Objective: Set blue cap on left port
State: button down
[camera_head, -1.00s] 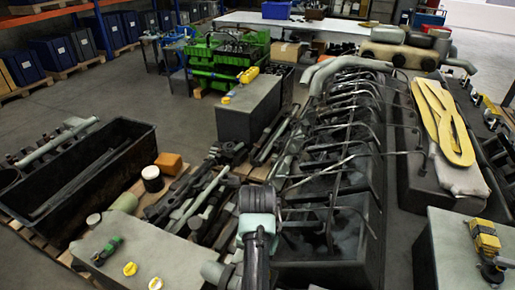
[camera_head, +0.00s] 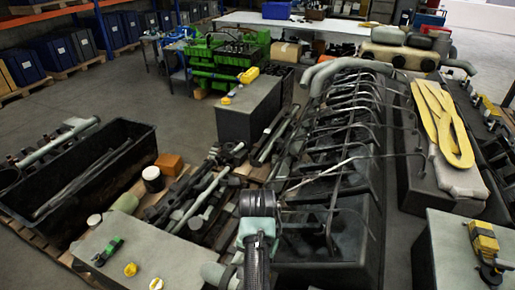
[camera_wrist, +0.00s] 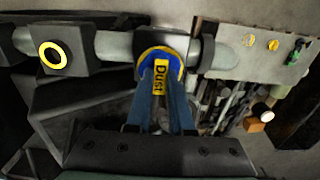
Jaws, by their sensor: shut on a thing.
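In the wrist view my gripper (camera_wrist: 160,88) is shut on the blue cap (camera_wrist: 176,66), which has a yellow tag reading "Dust" between the fingers. The cap is in front of a dark block on the grey pipe, with a yellow rim showing around its upper edge. I cannot tell whether it touches the block. Left of it in the picture, another dark block carries an uncovered port (camera_wrist: 52,55) with a yellow ring. Any port behind the cap is hidden. In the head view my arm enters at the bottom middle; the fingers and cap cannot be made out.
A grey bench (camera_head: 150,250) at lower left holds a green tool (camera_head: 107,250) and two yellow pieces (camera_head: 130,269). The engine block with curved pipes (camera_head: 335,190) stands right of my arm. A black bin (camera_head: 135,165) is at left. Open floor lies at upper left.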

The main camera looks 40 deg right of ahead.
jog(key=shift+f, duration=0.55)
dwell(0.5)
dwell(0.5)
jog(key=c, duration=0.7)
grip_release()
jog(key=shift+r, duration=0.1)
notch_tip(320, 180, up, 5)
jog(key=shift+d+f+b, duration=0.1)
jog(key=shift+b, duration=0.9)
notch_tip(320, 180, up, 8)
jog(key=p, duration=0.6)
jog(key=shift+p, duration=0.4)
